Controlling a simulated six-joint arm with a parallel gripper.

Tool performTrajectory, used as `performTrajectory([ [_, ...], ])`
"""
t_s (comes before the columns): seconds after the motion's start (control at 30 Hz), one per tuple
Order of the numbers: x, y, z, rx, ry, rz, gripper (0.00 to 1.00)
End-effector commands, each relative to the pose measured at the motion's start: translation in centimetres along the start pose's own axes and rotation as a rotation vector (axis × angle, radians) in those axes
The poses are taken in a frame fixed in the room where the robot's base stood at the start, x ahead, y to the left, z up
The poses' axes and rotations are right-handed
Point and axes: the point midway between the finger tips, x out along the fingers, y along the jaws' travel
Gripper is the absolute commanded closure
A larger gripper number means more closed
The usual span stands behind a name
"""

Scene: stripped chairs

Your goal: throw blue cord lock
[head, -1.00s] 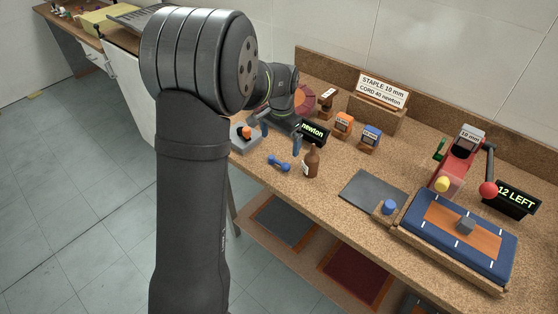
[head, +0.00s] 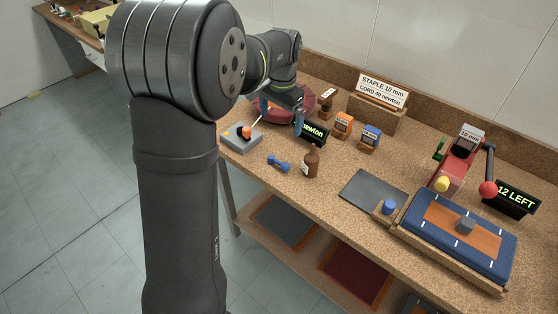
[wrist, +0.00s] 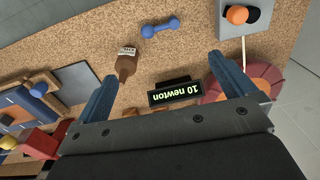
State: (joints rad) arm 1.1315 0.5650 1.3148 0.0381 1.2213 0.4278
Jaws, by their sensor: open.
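No blue thing is plainly marked as the cord lock. A blue dumbbell-shaped piece (head: 278,163) lies on the bench left of the brown bottle; it also shows in the wrist view (wrist: 161,27). A short blue cylinder (head: 389,207) stands beside the blue padded board. My gripper (head: 281,120) is open and empty above the bench, near the red round reel (head: 274,111). Its blue fingers show in the wrist view (wrist: 163,68).
The black "10 newton" display (wrist: 174,92) and brown bottle (head: 311,162) stand close to my gripper. Orange (head: 343,124) and blue (head: 370,137) labelled blocks stand behind. The grey mat (head: 371,189) is bare. A red press (head: 457,160) stands at right.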

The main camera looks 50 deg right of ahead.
Motion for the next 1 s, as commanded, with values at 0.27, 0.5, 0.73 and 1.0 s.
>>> performTrajectory([
  [0.27, -1.6, 0.0, 0.0, 0.0, -0.001, 0.0, 0.0],
  [0.5, -1.6, 0.0, 0.0, 0.0, -0.001, 0.0, 0.14],
  [0.73, -1.5, 0.0, 0.0, -0.001, -0.001, 0.001, 0.59],
  [1.0, 1.1, -0.9, 2.4, -0.368, 0.008, 0.132, 1.0],
])
